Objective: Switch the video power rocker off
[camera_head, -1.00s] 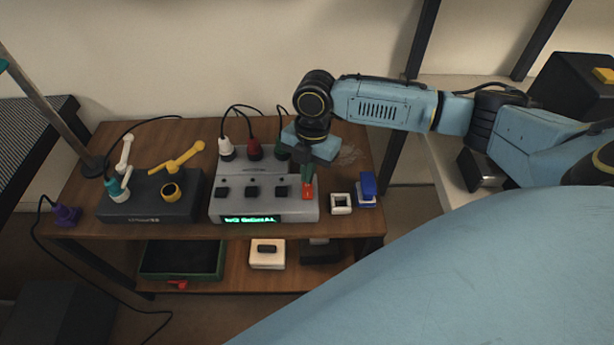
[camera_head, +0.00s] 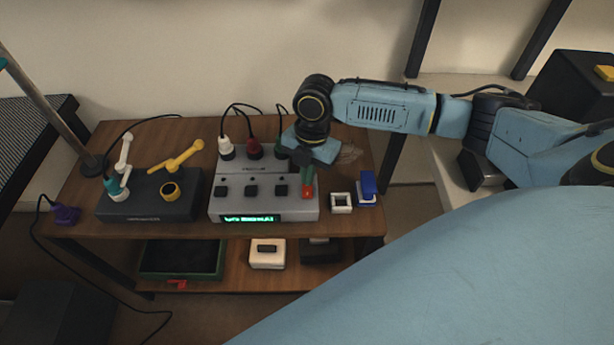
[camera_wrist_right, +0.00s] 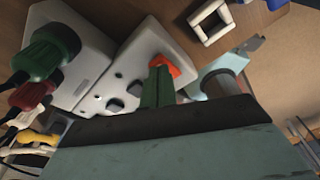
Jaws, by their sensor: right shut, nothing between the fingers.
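A grey control box (camera_head: 230,207) stands on the wooden table, with a row of black rockers (camera_head: 252,191) and a red rocker (camera_head: 307,194) at its right end. I cannot read any label naming the video power rocker. My right gripper (camera_head: 308,183) is over the red rocker, its green fingers shut and empty, pointing down. In the right wrist view the fingertips (camera_wrist_right: 158,88) overlap the red rocker (camera_wrist_right: 165,64) and partly hide it; they look close to or touching it. My left gripper is not in view.
White, red and green plugs (camera_head: 254,150) with cables stand behind the rockers. A white square frame (camera_head: 341,203) and a blue block (camera_head: 367,186) lie to the right. A dark box (camera_head: 150,206) with yellow and white levers stands to the left. A green display (camera_head: 250,218) is lit on the box's front.

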